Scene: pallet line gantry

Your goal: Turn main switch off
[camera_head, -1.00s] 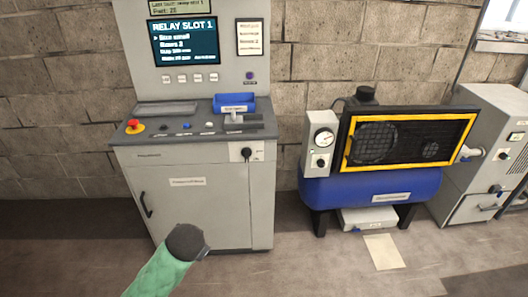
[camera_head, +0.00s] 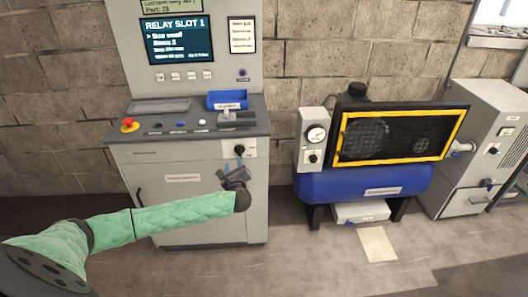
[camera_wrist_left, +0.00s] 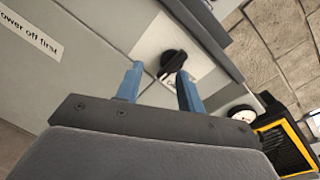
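The main switch (camera_head: 239,150) is a black rotary knob on a light plate on the front of the grey control cabinet (camera_head: 160,200), just under the console top. In the left wrist view the switch (camera_wrist_left: 172,62) shows close, ahead of the fingertips. My left gripper (camera_head: 236,167) is just below and in front of the switch. In the left wrist view its two blue fingers (camera_wrist_left: 158,88) are apart with nothing between them, and the knob lies just beyond them. I cannot tell any contact. My right gripper is not in view.
A blue compressor (camera_head: 360,185) with a yellow-framed guard stands to the right. A paper sheet (camera_head: 378,244) lies on the floor.

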